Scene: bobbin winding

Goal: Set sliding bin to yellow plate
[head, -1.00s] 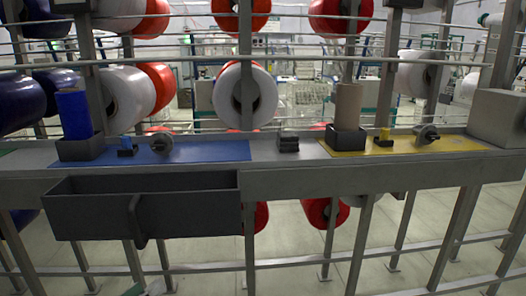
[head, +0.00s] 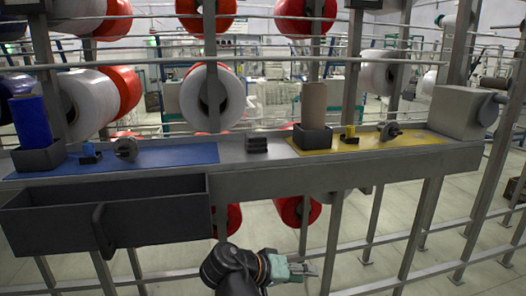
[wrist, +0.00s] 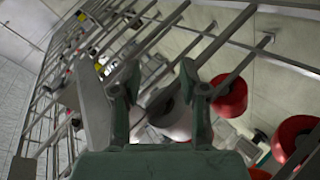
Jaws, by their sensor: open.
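The sliding bin (head: 155,218) is a long dark grey open box hung on the front of the shelf, below the blue plate (head: 165,155). A dark upright handle (head: 101,232) stands on its front face. The yellow plate (head: 408,142) lies on the shelf to the right, with a brown spool in a dark holder at its left end. My gripper (head: 312,269) is low in front of the shelf, right of the bin and apart from it. It is open and empty. In the wrist view, its two fingers (wrist: 163,75) stand apart with nothing between them.
A blue spool (head: 31,120) stands in a dark holder at the left. A small dark stack (head: 256,145) sits between the plates, and a grey box (head: 461,112) is at the right end. Rails and posts run below. The shelf front right of the bin is bare.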

